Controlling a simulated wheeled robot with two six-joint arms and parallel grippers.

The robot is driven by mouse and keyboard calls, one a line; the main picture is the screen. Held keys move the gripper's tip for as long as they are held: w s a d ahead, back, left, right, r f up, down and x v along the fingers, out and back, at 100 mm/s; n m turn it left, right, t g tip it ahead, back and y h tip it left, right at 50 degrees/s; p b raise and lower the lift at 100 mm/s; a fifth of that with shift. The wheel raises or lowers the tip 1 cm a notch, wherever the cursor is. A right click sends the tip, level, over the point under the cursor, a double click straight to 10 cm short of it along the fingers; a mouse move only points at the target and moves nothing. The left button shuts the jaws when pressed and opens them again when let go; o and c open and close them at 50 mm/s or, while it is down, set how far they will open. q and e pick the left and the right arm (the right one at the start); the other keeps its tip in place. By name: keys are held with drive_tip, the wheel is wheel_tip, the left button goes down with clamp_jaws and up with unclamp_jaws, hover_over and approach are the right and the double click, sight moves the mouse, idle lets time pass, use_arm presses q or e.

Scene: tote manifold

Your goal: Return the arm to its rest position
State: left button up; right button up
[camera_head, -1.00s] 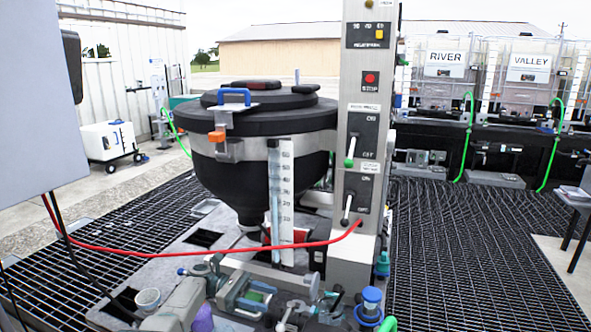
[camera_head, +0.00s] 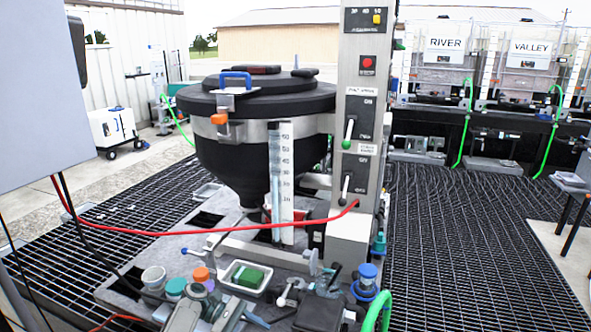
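Grey jointed metal parts (camera_head: 228,312) show at the bottom edge, left of centre. They look like the end of my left arm, but they overlap the clutter there. I cannot make out two separate fingertips, so I cannot tell if this gripper is open or shut. No held object can be made out. My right gripper is not in view.
A red hose (camera_head: 200,233) crosses in front. A white tray (camera_head: 232,270) holds a green block (camera_head: 250,277). A blue-capped fitting (camera_head: 367,275) and green hose (camera_head: 384,305) stand right.

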use_arm(q)
drive_tip(key=s+a+f+m+t+y, duration=0.2)
drive_tip(key=s+a+f+m+y, duration=0.15)
drive_tip(key=s+f, duration=0.45)
drive_tip(key=s+a+f+m+t+y, duration=0.25)
drive_tip(key=s+a+f+y, duration=0.25)
drive_tip(key=s, duration=0.7)
drive_tip(key=s+a+r+m+t+y, duration=0.2)
drive_tip(key=s+a+r+m+y, duration=0.15)
drive_tip(key=s+r, duration=0.45)
drive_tip(key=s+a+r+m+t+y, duration=0.25)
drive_tip(key=s+a+r, duration=0.25)
drive_tip(key=s, duration=0.5)
wheel_tip(320, 180, down, 28)
drive_tip(key=w+a+g, duration=0.1)
drive_tip(key=a+g, duration=0.1)
drive_tip(key=s+a+f+g, duration=0.1)
drive_tip(key=s+f, duration=1.7)
drive_tip(key=f, duration=0.3)
drive_tip(key=shift+s+a+f, duration=0.15)
drive_tip(key=shift+s+a, duration=0.1)
drive_tip(key=shift+s, duration=0.05)
drive_tip(key=shift+s+f, duration=0.1)
drive_tip(key=shift+s, duration=0.05)
drive_tip(key=shift+c, duration=0.9)
drive_tip(key=shift+s, duration=0.15)
drive_tip(key=shift+c, duration=0.3)
